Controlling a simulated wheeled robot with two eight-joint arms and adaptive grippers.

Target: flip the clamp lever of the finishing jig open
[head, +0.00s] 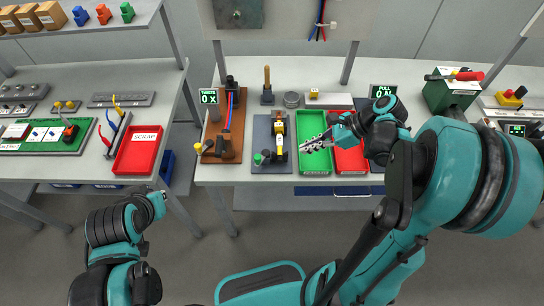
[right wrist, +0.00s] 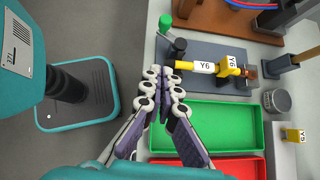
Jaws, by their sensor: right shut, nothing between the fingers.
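The finishing jig is a grey plate (head: 262,130) on the middle table, and it also shows in the right wrist view (right wrist: 205,52). A yellow piece with white Y6 labels (head: 279,143) lies along it; the labels read clearly in the right wrist view (right wrist: 203,67). A green knob (head: 258,158), probably on the clamp lever, stands at its near end, also in the right wrist view (right wrist: 178,45). My right gripper (head: 306,147) is shut and empty, above the green tray, right of the jig. Its fingertips (right wrist: 160,74) appear just short of the yellow piece. My left gripper's fingers do not show.
A green tray (head: 314,187) and a red tray (head: 350,160) lie right of the jig. A brown board (head: 222,125) with a black lever is at its left. A wooden-handled tool (head: 267,84) and a grey round part (head: 291,99) stand behind.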

